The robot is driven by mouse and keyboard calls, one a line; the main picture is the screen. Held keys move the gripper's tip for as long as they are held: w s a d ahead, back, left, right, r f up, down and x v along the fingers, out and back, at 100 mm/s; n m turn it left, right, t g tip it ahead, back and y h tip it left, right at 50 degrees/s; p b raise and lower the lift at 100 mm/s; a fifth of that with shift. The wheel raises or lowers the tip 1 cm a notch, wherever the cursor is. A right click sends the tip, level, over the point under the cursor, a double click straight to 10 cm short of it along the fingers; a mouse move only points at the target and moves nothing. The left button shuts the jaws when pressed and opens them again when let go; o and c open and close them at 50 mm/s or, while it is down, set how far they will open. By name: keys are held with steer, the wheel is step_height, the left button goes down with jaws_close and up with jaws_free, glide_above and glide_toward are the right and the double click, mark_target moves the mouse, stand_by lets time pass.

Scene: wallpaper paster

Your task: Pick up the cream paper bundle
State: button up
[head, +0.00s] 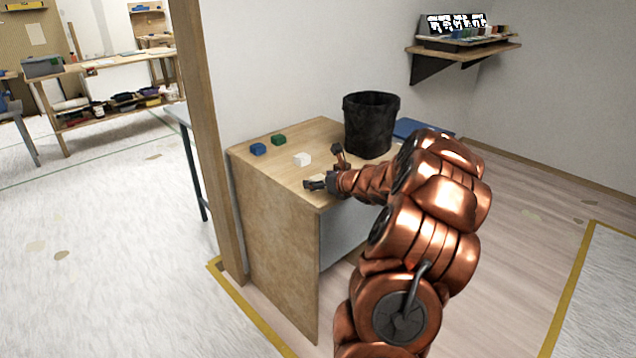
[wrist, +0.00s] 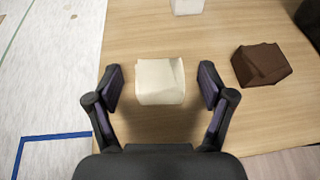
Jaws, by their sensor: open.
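The cream paper bundle (wrist: 160,83) is a small block-like packet lying on the wooden table top. In the wrist view it sits between the two dark fingers of my gripper (wrist: 161,75), with a clear gap on each side. My gripper is open and holds nothing. In the head view my gripper (head: 322,168) is low over the table's near edge. I cannot clearly make out the cream bundle there.
A white bundle (head: 302,159), a blue one (head: 258,149) and a green one (head: 278,140) lie on the table (head: 255,165). A brown bundle (wrist: 260,67) lies right of the cream one.

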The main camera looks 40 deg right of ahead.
steer(key=c, duration=1)
